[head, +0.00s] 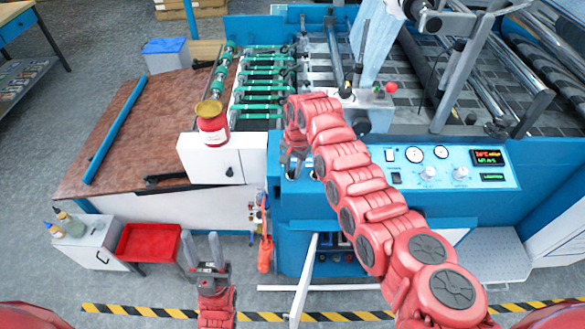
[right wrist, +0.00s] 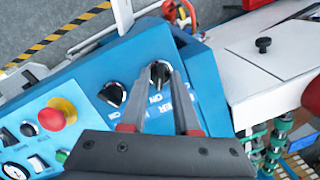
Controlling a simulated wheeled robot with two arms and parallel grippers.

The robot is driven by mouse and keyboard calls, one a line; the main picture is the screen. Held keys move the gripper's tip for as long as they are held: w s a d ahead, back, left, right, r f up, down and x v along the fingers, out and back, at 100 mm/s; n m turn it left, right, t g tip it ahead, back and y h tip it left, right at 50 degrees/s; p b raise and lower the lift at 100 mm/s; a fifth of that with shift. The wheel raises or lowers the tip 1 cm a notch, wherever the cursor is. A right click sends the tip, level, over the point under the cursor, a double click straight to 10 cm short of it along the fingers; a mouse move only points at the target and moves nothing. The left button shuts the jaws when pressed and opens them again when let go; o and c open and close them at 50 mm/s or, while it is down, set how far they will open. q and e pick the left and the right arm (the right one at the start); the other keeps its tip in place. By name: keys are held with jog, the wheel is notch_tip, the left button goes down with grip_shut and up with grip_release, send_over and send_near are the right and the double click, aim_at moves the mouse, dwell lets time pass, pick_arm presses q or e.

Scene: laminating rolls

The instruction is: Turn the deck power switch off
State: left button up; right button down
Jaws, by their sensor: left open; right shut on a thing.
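The blue control panel (head: 450,165) of the machine carries two black rotary switches at its left end, seen close in the right wrist view. My right gripper (head: 293,165) reaches down over that end. In the right wrist view its fingers (right wrist: 162,82) are shut on the farther black switch knob (right wrist: 158,70). White lettering beside it is partly covered; "ON" and "ER" can be read. The other black rotary switch (right wrist: 113,94) is left of the fingers, untouched. My left gripper (head: 202,248) is open and empty above the floor near the red tray.
A red emergency button (right wrist: 58,113) on a yellow base is left of the switches. A red jar (head: 212,125) stands on the white housing (head: 255,158) beside the panel. A red tray (head: 148,243) and a hazard-striped floor line (head: 150,312) are in front.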

jog(key=shift+f+n+b, duration=0.2)
jog(key=shift+n+b, duration=0.1)
jog(key=shift+b, duration=0.3)
jog(key=n+h+b, duration=0.1)
jog(key=n+b, duration=0.5)
jog(key=b, duration=0.3)
jog(key=shift+a, duration=0.15)
jog(key=shift+n+b, duration=0.6)
jog(key=shift+n+h+b, duration=0.3)
jog(key=shift+n+b, duration=0.3)
jog(key=shift+n, duration=0.2)
jog(key=shift+s+r+n+b, duration=0.1)
jog(key=shift+n+b, duration=0.5)
jog(key=shift+n, duration=0.5)
jog(key=c, duration=0.9)
grip_release()
